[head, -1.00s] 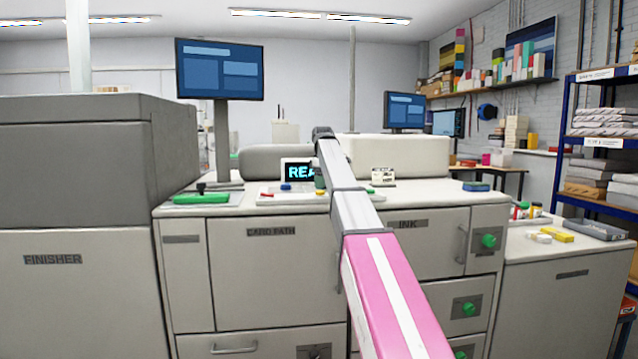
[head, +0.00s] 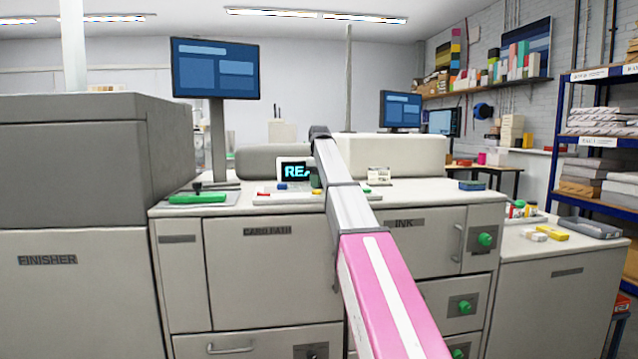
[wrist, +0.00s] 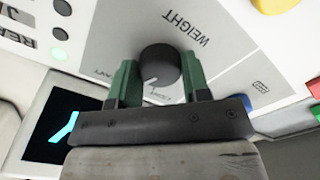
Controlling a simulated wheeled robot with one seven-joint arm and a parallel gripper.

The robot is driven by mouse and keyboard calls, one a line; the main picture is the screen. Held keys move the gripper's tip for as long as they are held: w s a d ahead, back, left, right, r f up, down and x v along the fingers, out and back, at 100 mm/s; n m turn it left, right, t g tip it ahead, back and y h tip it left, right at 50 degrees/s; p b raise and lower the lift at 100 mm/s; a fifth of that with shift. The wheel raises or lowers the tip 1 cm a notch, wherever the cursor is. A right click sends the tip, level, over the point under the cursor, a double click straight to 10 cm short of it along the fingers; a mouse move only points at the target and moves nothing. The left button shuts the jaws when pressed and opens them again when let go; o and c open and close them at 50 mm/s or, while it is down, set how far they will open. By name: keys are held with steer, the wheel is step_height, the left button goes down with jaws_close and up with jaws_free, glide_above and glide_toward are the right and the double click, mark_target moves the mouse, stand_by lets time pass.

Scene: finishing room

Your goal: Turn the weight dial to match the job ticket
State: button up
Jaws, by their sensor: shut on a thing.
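The weight dial (wrist: 158,62) is a round black knob with a white pointer line, on a grey panel printed WEIGHT in the wrist view. Its pointer aims down and slightly left in that picture, towards small lettering partly hidden by my gripper. My gripper (wrist: 160,72) has its green fingers on both sides of the dial and is shut on it. In the head view my arm hides most of the dial area. A small white card (head: 379,174) with print stands on the machine top; it may be the job ticket, but its text is unreadable.
A dark display (head: 296,171) with cyan letters stands beside the dial area. A yellow button (wrist: 275,4), a red part (wrist: 315,86) and a blue part (wrist: 243,101) are near my gripper. A monitor (head: 215,68) rises at left, by the tall finisher (head: 70,160).

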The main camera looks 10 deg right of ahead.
steer(key=shift+m, duration=0.6)
steer(key=o, duration=0.9)
